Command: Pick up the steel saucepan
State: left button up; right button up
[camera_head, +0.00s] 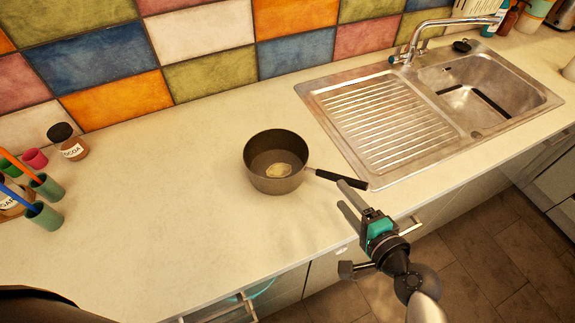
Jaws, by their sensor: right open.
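The steel saucepan (262,180) stands upright on the pale counter, left of the sink's drainboard. Its dark handle (340,178) points right and slightly toward the counter's front edge. A pale round patch shows inside the pan; I cannot tell if it is an object or a reflection. My right gripper (340,194) is open, with its fingertips close to the handle near the counter's front edge. I cannot tell if a finger touches the handle. My left gripper is out of view.
The sink's ribbed drainboard (380,120) lies right of the pan, with a tap (405,52) behind. A cocoa jar (72,149) and several coloured cups stand at the far left. The counter between them and the pan is clear. A tiled wall (200,40) runs behind.

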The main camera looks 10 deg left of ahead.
aim_at(330, 178)
jog(key=shift+d+b+x, duration=0.2)
jog(key=shift+b+x, duration=0.15)
jog(key=shift+x, duration=4.6)
jog(key=shift+w+f, duration=0.1)
jog(key=shift+f, duration=0.1)
jog(key=shift+c, duration=0.3)
grip_shut()
jog(key=shift+r, duration=0.15)
